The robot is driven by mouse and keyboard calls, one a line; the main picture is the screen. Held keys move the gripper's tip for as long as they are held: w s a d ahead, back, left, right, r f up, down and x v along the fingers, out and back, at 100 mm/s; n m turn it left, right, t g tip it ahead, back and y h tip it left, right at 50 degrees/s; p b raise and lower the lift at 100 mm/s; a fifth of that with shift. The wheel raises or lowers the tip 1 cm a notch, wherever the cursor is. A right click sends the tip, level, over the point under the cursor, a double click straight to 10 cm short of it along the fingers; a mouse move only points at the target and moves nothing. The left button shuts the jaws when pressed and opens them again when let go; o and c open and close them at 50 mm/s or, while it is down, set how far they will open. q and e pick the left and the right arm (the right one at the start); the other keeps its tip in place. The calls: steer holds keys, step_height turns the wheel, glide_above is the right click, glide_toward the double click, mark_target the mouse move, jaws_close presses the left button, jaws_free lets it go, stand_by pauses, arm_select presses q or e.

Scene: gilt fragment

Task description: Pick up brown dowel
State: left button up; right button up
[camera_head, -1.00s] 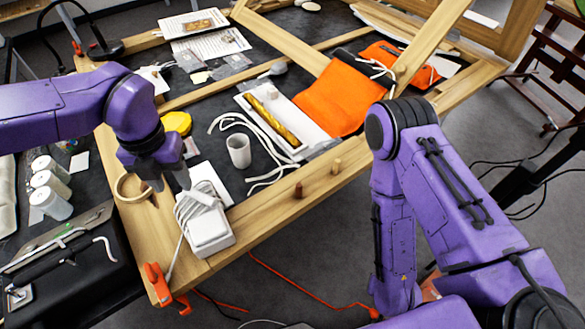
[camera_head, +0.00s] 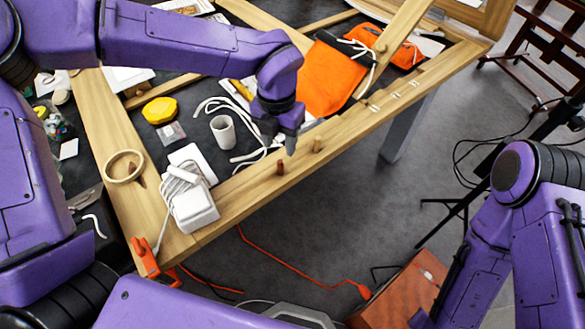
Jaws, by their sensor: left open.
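The brown dowel (camera_head: 280,167) stands upright on the front wooden rail of the frame. A lighter tan dowel (camera_head: 317,144) stands on the same rail, a little to its right. My left gripper (camera_head: 279,143) is open and points down, just above and behind the brown dowel in the picture. Its jaws look empty, and the dowel appears outside them. Whether they touch cannot be told. My right arm shows at the right, but its gripper is out of view.
A white cup (camera_head: 223,132) and white cord (camera_head: 232,105) lie left of my gripper. A white box with a cable (camera_head: 195,209), a tape ring (camera_head: 124,166) and an orange clamp (camera_head: 146,258) are at the frame's left corner. An orange cloth (camera_head: 333,77) lies behind.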

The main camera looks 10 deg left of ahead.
mark_target(280, 161)
arm_select(q)
step_height(280, 161, down, 8)
steer(key=shift+r+p, duration=0.1)
steer(key=shift+p, duration=0.95)
steer(key=shift+w+a+f, duration=0.1)
steer(key=shift+a+f, duration=0.05)
steer(key=shift+f, duration=0.1)
jaws_close()
